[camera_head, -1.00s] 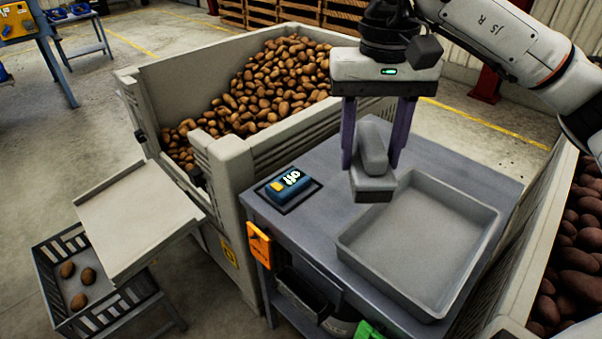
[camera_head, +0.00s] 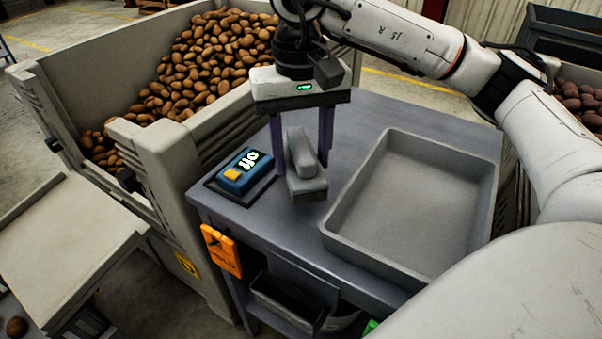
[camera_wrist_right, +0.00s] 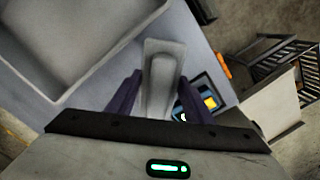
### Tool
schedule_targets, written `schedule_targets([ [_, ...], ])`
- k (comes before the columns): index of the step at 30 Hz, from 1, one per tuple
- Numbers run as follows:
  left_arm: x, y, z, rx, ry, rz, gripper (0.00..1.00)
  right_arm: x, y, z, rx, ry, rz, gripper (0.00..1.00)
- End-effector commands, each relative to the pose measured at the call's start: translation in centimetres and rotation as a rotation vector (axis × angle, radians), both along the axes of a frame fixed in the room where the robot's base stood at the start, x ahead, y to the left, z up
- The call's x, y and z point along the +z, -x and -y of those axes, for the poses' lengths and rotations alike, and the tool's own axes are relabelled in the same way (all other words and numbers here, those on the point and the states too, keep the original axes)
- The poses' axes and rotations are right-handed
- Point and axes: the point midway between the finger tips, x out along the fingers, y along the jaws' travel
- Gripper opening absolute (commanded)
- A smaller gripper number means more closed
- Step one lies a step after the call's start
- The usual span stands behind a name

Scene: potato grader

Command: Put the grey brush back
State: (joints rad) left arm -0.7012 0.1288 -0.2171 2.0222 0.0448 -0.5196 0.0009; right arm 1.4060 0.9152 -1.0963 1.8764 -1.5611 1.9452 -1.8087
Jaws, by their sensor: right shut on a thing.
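The grey brush (camera_head: 304,160) is held between the purple fingers of my right gripper (camera_head: 302,150), above the left part of the table. Its block-shaped lower end points down toward the table top, and I cannot tell whether it touches. In the right wrist view the brush (camera_wrist_right: 161,72) stands between the two fingers of the gripper (camera_wrist_right: 158,95). A dark holder (camera_head: 288,302) hangs on the table's front, below the top, and looks empty. My left gripper is not in view.
A shallow grey tray (camera_head: 343,243) lies on the table (camera_head: 420,123), right of the brush. A blue scale-like device (camera_head: 241,172) sits to the left. An orange tag (camera_head: 221,250) hangs at the front edge. A large potato bin (camera_head: 165,150) stands behind left.

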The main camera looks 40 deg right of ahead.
Motion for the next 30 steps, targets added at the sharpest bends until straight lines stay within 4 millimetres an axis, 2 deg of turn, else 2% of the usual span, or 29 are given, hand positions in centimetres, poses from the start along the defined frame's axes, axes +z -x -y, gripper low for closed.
schedule_targets([
  [9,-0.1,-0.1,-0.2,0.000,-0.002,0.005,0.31,-3.6,0.0,0.0,0.000,0.000,0.000,0.22],
  [20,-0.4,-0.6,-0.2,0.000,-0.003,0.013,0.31,-4.2,0.0,0.0,0.001,-0.001,0.000,0.22],
  [21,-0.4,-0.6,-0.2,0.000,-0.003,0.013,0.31,-4.2,0.0,0.0,0.001,0.000,0.000,0.48],
  [24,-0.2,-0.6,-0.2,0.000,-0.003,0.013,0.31,-4.1,0.0,0.0,0.001,0.000,0.000,0.65],
  [30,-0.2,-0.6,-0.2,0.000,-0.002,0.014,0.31,-4.0,0.0,0.0,0.001,0.000,0.000,0.65],
])
